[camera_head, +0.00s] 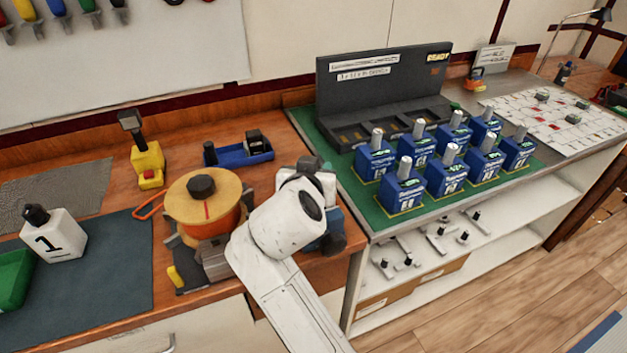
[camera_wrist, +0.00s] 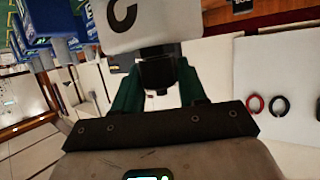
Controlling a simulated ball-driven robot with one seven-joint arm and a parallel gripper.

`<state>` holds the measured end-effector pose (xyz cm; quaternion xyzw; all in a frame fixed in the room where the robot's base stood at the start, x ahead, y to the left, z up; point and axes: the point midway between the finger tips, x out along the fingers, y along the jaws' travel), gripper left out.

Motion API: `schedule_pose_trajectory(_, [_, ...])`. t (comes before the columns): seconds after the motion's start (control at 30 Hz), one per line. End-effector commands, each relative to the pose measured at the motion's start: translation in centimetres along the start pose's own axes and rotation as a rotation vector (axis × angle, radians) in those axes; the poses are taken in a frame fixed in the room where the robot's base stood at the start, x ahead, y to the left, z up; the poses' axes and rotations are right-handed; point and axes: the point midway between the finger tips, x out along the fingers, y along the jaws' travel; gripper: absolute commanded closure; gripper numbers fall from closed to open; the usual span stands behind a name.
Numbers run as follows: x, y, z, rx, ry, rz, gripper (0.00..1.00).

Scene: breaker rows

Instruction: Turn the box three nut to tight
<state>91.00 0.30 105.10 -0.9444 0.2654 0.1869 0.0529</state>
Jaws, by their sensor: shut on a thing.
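A white box (camera_wrist: 180,18) with part of a dark curved digit fills the top of the wrist view; the whole digit cannot be read. Its black nut (camera_wrist: 158,72) faces my gripper (camera_wrist: 160,82). The dark green fingers are shut on the nut from both sides. How far the nut is turned cannot be told. In the head view my white arm hides this box and the fingers. Another white box (camera_head: 55,238), marked 1, stands at the left with a black nut on top.
An orange and yellow round device (camera_head: 203,208) stands just left of my arm. A blue tray (camera_head: 238,152) lies behind it, near a yellow stand (camera_head: 147,163). Several blue breaker blocks (camera_head: 404,188) fill the green mat at the right. A dark mat (camera_head: 110,270) has bare room.

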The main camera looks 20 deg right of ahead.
Motion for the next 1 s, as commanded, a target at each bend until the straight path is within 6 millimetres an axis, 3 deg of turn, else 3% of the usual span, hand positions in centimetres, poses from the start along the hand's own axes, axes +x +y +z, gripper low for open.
schedule_pose_trajectory(0.3, [0.06,-0.11,0.14,0.049,0.0,0.117,0.89])
schedule_pose_trajectory(0.87, [0.03,-0.05,0.05,0.059,-0.002,0.143,0.89])
schedule_pose_trajectory(0.9, [0.03,-0.05,0.05,0.059,-0.002,0.143,0.56])
schedule_pose_trajectory(1.0, [0.03,-0.04,0.05,0.059,-0.002,0.143,0.46])
